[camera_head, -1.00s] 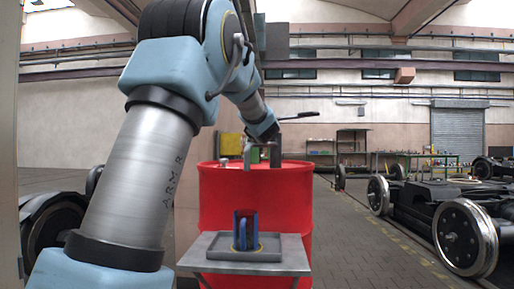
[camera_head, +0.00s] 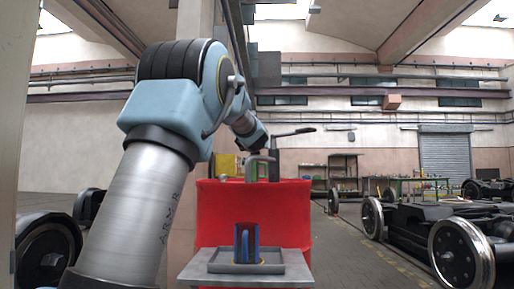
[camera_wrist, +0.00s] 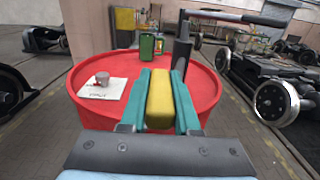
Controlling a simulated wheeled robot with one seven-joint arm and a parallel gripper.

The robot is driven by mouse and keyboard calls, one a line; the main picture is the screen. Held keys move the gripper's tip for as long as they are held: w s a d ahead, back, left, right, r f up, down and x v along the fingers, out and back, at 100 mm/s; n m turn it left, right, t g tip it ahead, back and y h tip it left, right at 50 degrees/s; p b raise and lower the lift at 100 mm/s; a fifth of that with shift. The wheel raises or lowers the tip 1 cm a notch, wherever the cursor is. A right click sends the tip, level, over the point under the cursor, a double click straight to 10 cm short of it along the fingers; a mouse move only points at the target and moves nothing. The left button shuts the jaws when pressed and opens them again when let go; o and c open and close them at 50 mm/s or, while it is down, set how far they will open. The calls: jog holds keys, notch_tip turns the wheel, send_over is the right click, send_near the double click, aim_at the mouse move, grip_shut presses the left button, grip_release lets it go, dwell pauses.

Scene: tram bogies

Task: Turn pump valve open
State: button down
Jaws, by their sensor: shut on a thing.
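A red drum (camera_head: 218,215) stands ahead of me, with a hand pump on its top. In the wrist view the pump body (camera_wrist: 182,50) rises just beyond my fingertips, with the drum (camera_wrist: 215,92) below. My gripper (camera_wrist: 161,75) has two teal fingers shut on a yellow piece (camera_wrist: 160,100) above the drum top. I cannot tell whether this piece is the valve's handle. In the head view, my gripper's fingers are hard to make out beside the pump.
A grey tray (camera_head: 222,267) in front of the drum carries a dark holder with blue parts (camera_head: 246,243). Wheeled bogies (camera_head: 420,228) stand right; the aisle between is clear.

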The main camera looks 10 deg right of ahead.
jog(key=c, duration=0.6)
grip_release()
jog(key=shift+c, duration=0.2)
jog(key=b+v, duration=0.1)
jog(key=v, duration=0.9)
jog(key=shift+s+b, duration=0.3)
jog(key=shift+s, duration=0.05)
jog(key=shift+a, duration=0.15)
